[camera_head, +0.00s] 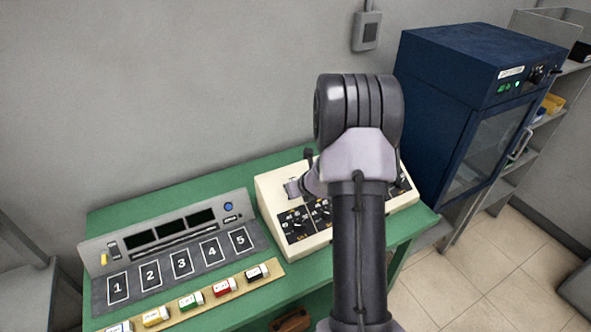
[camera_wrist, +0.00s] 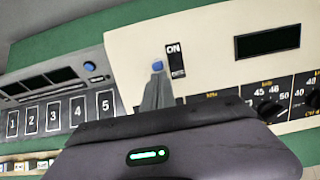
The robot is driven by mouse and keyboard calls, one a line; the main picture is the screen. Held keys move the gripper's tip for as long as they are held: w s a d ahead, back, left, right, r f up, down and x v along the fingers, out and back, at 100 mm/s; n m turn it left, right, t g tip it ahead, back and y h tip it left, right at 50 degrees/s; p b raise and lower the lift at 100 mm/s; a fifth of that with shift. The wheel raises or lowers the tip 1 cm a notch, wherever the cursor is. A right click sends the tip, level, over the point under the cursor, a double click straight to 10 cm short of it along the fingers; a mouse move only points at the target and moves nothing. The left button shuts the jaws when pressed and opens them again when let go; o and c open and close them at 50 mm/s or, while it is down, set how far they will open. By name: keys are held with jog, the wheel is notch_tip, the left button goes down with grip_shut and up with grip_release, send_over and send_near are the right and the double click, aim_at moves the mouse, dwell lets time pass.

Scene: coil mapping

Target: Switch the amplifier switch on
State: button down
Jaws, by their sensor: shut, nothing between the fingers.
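The cream console, apparently the amplifier (camera_head: 268,207), stands on the right part of the green table, with a dark display and black dials. In the head view my gripper (camera_head: 292,188) is over the console's left part, and my arm hides much of the console.
A grey panel (camera_head: 95,252) with numbered squares, dark displays and another blue button (camera_head: 228,206) lies left of the console. A rack of coloured blocks (camera_head: 190,301) lies in front. A dark blue cabinet (camera_head: 440,90) stands at the right. Free green tabletop (camera_head: 190,184) shows behind.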

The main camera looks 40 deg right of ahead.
jog(key=r+p, duration=0.1)
jog(key=p, duration=0.1)
jog(key=r+g+p, duration=0.1)
jog(key=p, duration=0.1)
jog(key=shift+w+d, duration=0.1)
jog(key=shift+w, duration=0.25)
jog(key=shift+w+f+g+y+p, duration=0.15)
jog(key=shift+f+g+y+p, duration=0.15)
jog(key=shift+f+g+p, duration=0.15)
jog(key=shift+f+b, duration=0.3)
jog(key=shift+b, duration=0.05)
jog(key=shift+r, duration=0.1)
jog(key=shift+r+p, duration=0.65)
jog(key=shift+r, duration=0.15)
